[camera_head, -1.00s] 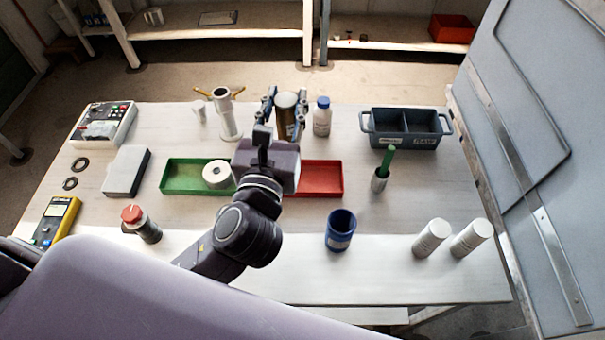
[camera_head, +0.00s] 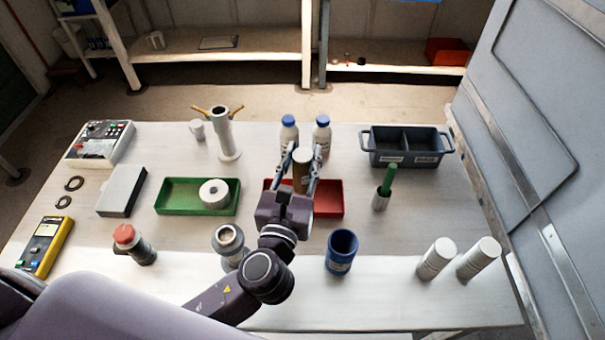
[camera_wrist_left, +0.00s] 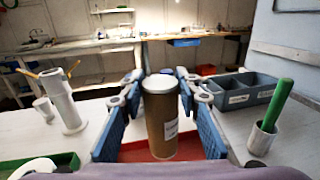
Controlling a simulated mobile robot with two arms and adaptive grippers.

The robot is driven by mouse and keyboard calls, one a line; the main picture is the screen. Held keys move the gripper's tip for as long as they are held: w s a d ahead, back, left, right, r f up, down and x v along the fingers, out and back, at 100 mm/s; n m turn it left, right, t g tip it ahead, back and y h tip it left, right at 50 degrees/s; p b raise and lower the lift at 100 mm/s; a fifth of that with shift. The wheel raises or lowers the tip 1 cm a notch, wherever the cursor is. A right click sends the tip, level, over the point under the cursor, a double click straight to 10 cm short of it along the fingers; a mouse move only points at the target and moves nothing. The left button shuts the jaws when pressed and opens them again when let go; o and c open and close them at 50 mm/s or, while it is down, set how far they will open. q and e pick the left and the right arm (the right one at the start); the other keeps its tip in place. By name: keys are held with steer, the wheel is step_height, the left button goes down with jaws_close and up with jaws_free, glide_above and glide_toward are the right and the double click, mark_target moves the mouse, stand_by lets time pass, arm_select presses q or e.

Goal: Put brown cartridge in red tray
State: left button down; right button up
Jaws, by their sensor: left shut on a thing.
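The brown cartridge (camera_head: 302,180) has a pale top and stands upright between the fingers of my left gripper (camera_head: 302,160), which is shut on it. In the left wrist view the cartridge (camera_wrist_left: 161,125) shows a white label, with a blue-padded finger on each side. The red tray (camera_head: 331,199) lies at the middle of the table, partly hidden by my gripper and the cartridge. The cartridge appears over the tray; whether its base touches the tray floor is hidden. My right gripper is not in view.
Two blue-capped bottles (camera_head: 322,136) stand just behind the red tray. A green tray (camera_head: 170,197) holding a white ring lies to the left. A blue cup (camera_head: 341,252) stands in front, a green-handled tool in a holder (camera_head: 381,200) to the right, and a grey divided bin (camera_head: 405,158) behind it.

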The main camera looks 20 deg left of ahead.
mark_target(301, 179)
arm_select(q)
steer(key=shift+f+b, duration=0.5)
steer(key=shift+f, duration=1.85)
steer(key=shift+f, duration=0.1)
steer(key=c, duration=1.4)
jaws_free()
steer(key=shift+c, duration=0.2)
steer(key=s+d+b, duration=0.1)
steer(key=s+b, duration=0.1)
steer(key=s, duration=1)
steer(key=shift+b, duration=0.4)
